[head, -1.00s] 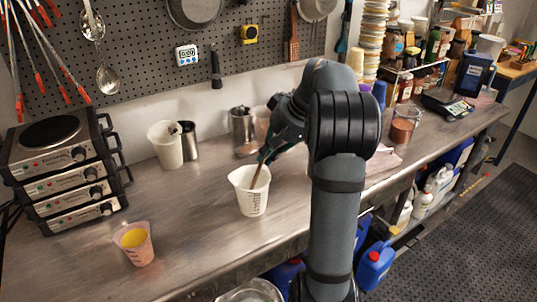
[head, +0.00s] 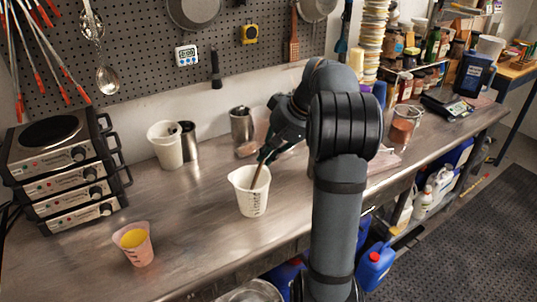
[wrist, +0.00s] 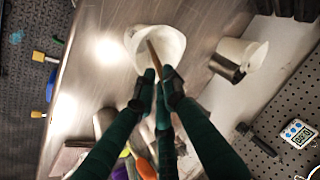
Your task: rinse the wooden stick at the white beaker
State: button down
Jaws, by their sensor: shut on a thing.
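The wooden stick (head: 257,174) is tilted, with its lower end inside the white beaker (head: 253,202) on the metal bench. My gripper (head: 263,157) is shut on the upper part of the stick, above the beaker's rim. In the wrist view the fingertips (wrist: 161,76) close around the stick (wrist: 153,55), which reaches into the beaker's open mouth (wrist: 170,45). The stick's lower tip and the liquid level are hidden inside the beaker.
A pink-tinted cup (head: 135,246) with yellow contents stands at front left. Stacked hot plates (head: 65,170) are at left. Another white beaker (head: 165,147) and metal containers (head: 241,127) stand along the wall. The bench between the cup and the beaker is clear.

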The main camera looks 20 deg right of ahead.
notch_tip(320, 180, up, 9)
jog(key=w+p, duration=0.1)
jog(key=p, duration=0.7)
jog(key=shift+w+d+r, duration=0.15)
jog(key=shift+w+d, duration=0.05)
jog(key=shift+d, duration=0.2)
dwell(2.0)
jog(key=shift+f, duration=0.25)
dwell(3.0)
